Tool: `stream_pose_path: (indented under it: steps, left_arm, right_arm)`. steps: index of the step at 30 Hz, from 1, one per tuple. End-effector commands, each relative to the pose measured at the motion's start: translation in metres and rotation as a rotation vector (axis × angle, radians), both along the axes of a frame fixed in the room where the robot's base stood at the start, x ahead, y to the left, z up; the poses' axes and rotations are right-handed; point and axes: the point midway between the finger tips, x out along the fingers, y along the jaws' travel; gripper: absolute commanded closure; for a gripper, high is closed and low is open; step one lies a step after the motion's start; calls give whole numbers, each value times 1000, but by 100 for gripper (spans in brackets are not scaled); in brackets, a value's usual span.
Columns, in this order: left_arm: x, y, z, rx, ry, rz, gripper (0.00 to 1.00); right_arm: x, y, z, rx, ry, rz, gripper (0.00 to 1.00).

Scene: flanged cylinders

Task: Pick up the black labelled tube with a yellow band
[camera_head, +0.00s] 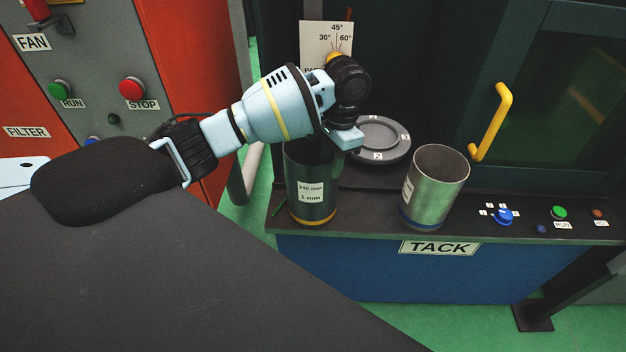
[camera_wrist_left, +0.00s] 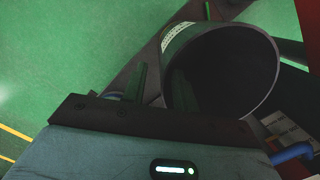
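The black labelled tube (camera_head: 312,188) stands upright on the machine's ledge, with a white label and a yellow band at its foot. Its upper part and rim are partly hidden by my left gripper (camera_head: 346,138), which is right at the rim. In the left wrist view the tube (camera_wrist_left: 180,88) shows its round open mouth, just beyond the gripper's dark front edge. My right gripper is not in view.
A silver tube (camera_head: 436,188) with a blue band stands to the right on the ledge. A grey round flange plate (camera_head: 380,138) lies behind. An angle card (camera_head: 325,42), yellow door handle (camera_head: 492,122) and control buttons (camera_head: 559,212) are nearby. A dark flat surface (camera_head: 180,280) fills the lower left.

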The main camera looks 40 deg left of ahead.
Motion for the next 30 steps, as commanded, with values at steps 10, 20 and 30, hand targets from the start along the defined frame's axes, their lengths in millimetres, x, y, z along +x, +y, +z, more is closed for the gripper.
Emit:
stream_pose_path:
  steps: [10,20,30]
  left_arm:
    - [-6,7,-37,2,1,-1,71]
    - [-7,7,-50,1,-4,0,71]
    - [-7,7,-50,1,-4,0,100]
  right_arm:
    - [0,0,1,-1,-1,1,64]
    - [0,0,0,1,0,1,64]
    - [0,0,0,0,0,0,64]
